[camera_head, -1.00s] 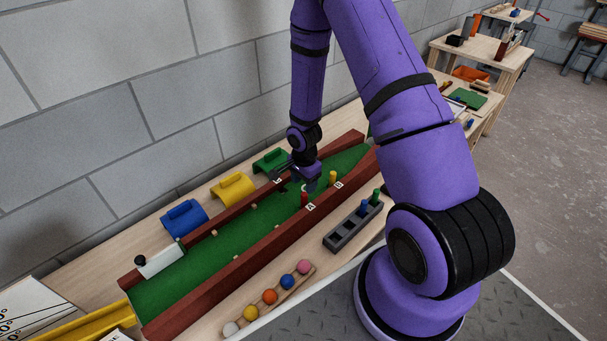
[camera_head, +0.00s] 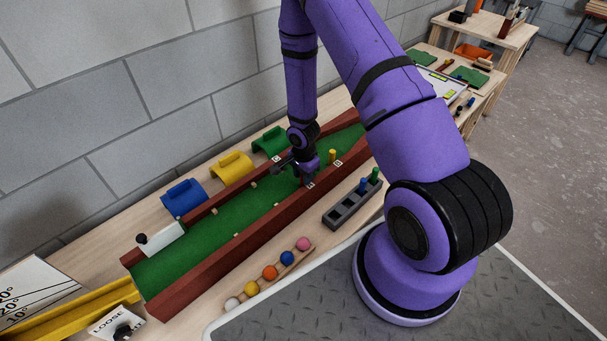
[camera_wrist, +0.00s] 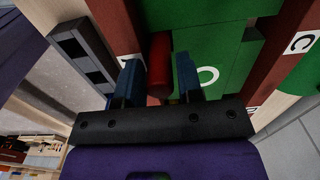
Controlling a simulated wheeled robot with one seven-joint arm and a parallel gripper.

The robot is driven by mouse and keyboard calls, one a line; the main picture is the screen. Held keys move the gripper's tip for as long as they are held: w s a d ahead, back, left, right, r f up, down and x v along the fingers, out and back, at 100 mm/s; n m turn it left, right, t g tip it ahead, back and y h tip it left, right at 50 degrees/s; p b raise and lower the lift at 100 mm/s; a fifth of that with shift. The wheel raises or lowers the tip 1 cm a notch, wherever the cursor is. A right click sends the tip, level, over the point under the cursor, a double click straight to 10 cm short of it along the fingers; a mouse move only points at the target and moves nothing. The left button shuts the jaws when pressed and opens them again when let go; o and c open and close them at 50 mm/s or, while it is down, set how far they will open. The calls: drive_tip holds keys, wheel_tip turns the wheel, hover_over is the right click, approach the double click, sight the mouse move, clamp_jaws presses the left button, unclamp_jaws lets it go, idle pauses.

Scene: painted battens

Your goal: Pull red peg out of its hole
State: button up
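The red peg (camera_wrist: 160,66) stands in the green-floored trough (camera_head: 235,215), close to its dark red side rail (camera_head: 215,268). It shows in the wrist view between the two blue fingers of my gripper (camera_wrist: 158,82). My gripper is open, with a finger on each side of the peg. The peg lies nearer the left finger, with a wider gap to the right one; I cannot tell whether it touches the left one. In the head view my gripper (camera_head: 308,180) is low over the trough and hides the red peg. The hole at the peg's foot is hidden.
A yellow peg (camera_head: 332,156) stands in the trough just beyond my gripper. A grey rack (camera_head: 342,212) holds a blue and a green peg at the right. Several coloured balls (camera_head: 270,272) line the front. Blue, yellow and green arched blocks (camera_head: 232,168) stand behind the trough.

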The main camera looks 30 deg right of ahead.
drive_tip(key=c, duration=0.5)
drive_tip(key=shift+r, duration=2.45)
drive_tip(key=shift+r, duration=0.2)
drive_tip(key=shift+r, duration=1.35)
